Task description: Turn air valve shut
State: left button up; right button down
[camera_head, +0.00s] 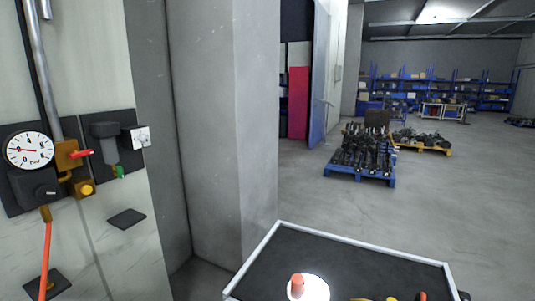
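An air station is mounted on the light wall at the left in the head view. A brass valve body (66,155) carries a short red lever (82,153) that sticks out to the right, roughly level. A round pressure gauge (29,150) marked in bar sits left of the valve, its red needle pointing left. A dark filter bowl (108,143) with a green drain hangs right of the valve. A grey pipe (41,70) comes down from above, and a red hose (46,255) hangs below. Neither of my grippers is in view.
A dark-topped table with a pale rim (264,241) stands at the bottom right, with a white round item and an orange piece (297,284) on it. A grey pillar (215,130) stands right of the wall panel. Loaded pallets (360,180) lie farther back on open floor.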

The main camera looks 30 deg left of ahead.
aim_at(77, 154)
jog(key=k+l+u, duration=0.2)
jog(key=l, duration=0.15)
jog(key=l+u, duration=0.2)
jog(key=l, duration=0.15)
jog(key=j+u, duration=0.15)
jog(key=u, duration=0.35)
jog(key=i+j+u, duration=0.1)
jog(key=u, duration=0.4)
jog(key=i+j+u, duration=0.1)
jog(key=u, duration=0.4)
jog(key=i+u, duration=0.2)
jog(key=u, duration=0.3)
